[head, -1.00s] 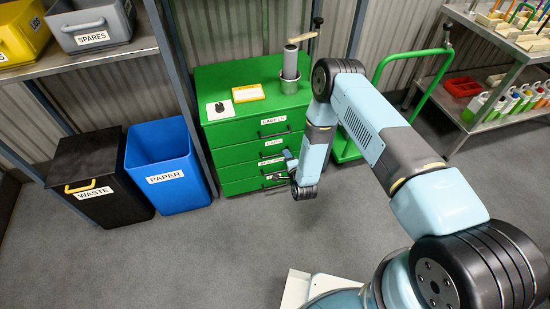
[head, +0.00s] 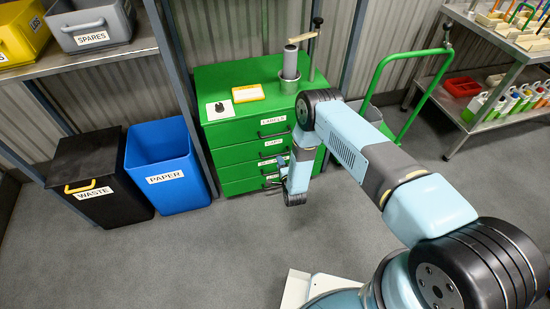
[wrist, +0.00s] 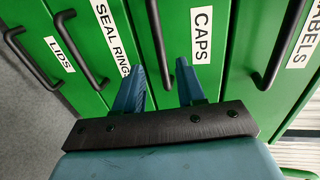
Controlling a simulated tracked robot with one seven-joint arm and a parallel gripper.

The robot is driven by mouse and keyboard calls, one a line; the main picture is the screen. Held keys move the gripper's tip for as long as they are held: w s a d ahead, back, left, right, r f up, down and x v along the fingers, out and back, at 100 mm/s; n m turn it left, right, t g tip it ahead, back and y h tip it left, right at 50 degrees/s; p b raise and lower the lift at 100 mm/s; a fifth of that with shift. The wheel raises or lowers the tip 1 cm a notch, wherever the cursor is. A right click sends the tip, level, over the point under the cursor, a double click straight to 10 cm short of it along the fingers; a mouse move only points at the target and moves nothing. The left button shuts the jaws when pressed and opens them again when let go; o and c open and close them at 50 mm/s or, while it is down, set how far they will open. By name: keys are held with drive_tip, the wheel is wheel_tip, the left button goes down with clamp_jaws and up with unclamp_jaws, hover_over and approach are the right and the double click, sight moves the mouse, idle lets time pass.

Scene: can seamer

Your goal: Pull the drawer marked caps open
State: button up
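The drawer marked CAPS (head: 252,150) is the second from the top in the green cabinet and is shut. In the wrist view its label (wrist: 201,35) and black bar handle (wrist: 158,40) show side-on. My gripper (wrist: 159,65) is open, its two blue fingers pointing at the cabinet front. The handle's near end appears between the fingertips in the picture; I cannot tell whether the fingers reach around it in depth. In the head view my gripper (head: 281,168) is partly hidden by my wrist, low in front of the drawers.
The LABELS (wrist: 300,40), SEAL RINGS (wrist: 112,35) and LIDS (wrist: 58,55) drawers are shut, with similar handles close by. A blue paper bin (head: 168,178) and black waste bin (head: 88,175) stand left. A green trolley (head: 405,90) stands right. The floor in front is clear.

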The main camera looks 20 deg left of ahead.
drive_tip(key=shift+x, duration=2.6)
clamp_jaws()
